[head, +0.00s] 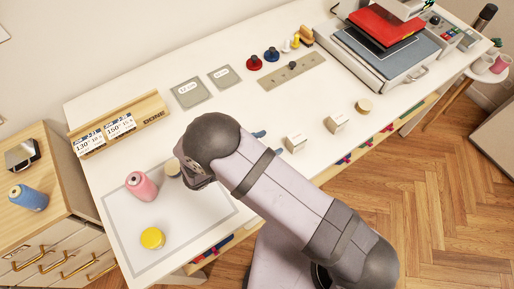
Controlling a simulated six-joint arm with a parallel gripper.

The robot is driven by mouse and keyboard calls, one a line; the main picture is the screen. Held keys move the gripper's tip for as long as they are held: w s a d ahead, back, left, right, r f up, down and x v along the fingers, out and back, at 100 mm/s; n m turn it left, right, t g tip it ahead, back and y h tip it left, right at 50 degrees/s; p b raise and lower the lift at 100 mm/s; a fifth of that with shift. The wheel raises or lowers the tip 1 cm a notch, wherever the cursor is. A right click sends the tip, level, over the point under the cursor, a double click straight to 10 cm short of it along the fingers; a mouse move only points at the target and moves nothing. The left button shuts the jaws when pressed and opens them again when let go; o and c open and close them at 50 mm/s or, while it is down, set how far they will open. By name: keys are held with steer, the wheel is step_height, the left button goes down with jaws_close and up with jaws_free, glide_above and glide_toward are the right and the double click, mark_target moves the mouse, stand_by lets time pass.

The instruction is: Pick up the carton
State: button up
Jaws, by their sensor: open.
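Two small white cartons stand on the white table right of my arm in the head view. The nearer carton (296,144) is close to the arm, and the other carton (336,123) is further right. My gripper (267,142) shows only as two blue-grey tips past the arm's edge. The tips are apart, just left of the nearer carton, with nothing seen between them. The rest of the gripper is hidden behind my arm. Whether a tip touches the carton is not clear.
A round tan tin (363,105) stands right of the cartons. A metal plate (292,71) lies behind the cartons. A heat press (385,45) stands at the far right.

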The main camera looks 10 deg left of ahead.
steer(key=c, duration=1.2)
steer(key=shift+o, duration=0.2)
steer(key=shift+r, duration=0.15)
step_height(320, 180, up, 10)
steer(key=b, duration=0.3)
steer(key=shift+f, duration=0.25)
